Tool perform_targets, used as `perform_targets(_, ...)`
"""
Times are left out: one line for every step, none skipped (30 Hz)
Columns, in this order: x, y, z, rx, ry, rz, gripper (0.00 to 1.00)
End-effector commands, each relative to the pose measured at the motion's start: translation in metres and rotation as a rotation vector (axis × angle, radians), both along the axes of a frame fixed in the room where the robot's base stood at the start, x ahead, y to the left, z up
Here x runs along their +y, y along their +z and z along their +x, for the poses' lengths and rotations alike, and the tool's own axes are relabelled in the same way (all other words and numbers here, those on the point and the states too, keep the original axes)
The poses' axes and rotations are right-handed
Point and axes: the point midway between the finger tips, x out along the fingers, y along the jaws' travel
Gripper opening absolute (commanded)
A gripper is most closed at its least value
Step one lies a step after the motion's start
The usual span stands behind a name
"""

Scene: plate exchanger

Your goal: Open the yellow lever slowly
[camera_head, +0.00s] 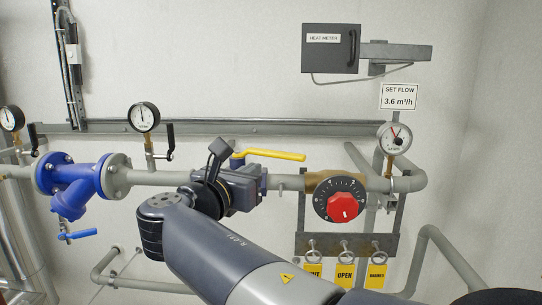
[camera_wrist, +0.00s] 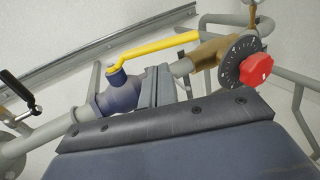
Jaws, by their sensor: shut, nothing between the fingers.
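The yellow lever (camera_head: 275,155) sits above the grey pipe left of the red-knobbed dial valve and points right, roughly along the pipe in the head view. In the wrist view the yellow lever (camera_wrist: 160,46) runs from a blue-grey valve body (camera_wrist: 118,94) up to the right. My gripper (camera_head: 250,186) is in front of the valve, just below the lever, and hides much of the valve body. In the wrist view my gripper (camera_wrist: 160,84) has its fingers together and empty, below the lever. I cannot tell whether they touch the valve or lever.
The red knob (camera_head: 342,207) on its black dial is close on the right. A blue strainer (camera_head: 75,183) and a pressure gauge (camera_head: 144,117) are on the left. A rail (camera_head: 220,127) runs along the wall behind. Yellow tags (camera_head: 345,275) hang below the dial.

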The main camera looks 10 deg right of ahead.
Motion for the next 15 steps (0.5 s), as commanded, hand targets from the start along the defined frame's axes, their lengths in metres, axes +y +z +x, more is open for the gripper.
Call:
perform_targets(-0.008,0.002,0.007,0.001,-0.006,-0.002,0.00)
perform_targets(-0.011,0.002,0.011,0.002,-0.006,-0.001,0.00)
perform_targets(-0.016,0.002,0.017,0.002,-0.006,-0.001,0.00)
perform_targets(-0.019,0.002,0.022,0.002,-0.006,-0.001,0.00)
perform_targets(-0.023,0.002,0.026,0.001,-0.005,0.000,0.00)
perform_targets(-0.027,0.002,0.031,0.001,-0.005,0.000,0.00)
perform_targets(-0.030,0.002,0.035,0.002,-0.005,-0.001,0.00)
perform_targets(-0.033,0.002,0.039,0.003,-0.004,-0.002,0.00)
perform_targets(-0.037,0.002,0.043,0.002,-0.004,-0.001,0.00)
perform_targets(-0.039,0.002,0.046,0.002,-0.003,-0.001,0.00)
perform_targets(-0.041,0.002,0.048,0.001,-0.003,-0.001,0.00)
perform_targets(-0.044,0.002,0.052,0.001,-0.003,-0.001,0.00)
perform_targets(-0.045,0.002,0.054,0.001,-0.002,-0.001,0.00)
perform_targets(-0.047,0.001,0.056,0.001,-0.002,-0.001,0.00)
perform_targets(-0.048,0.001,0.058,0.001,-0.002,-0.001,0.00)
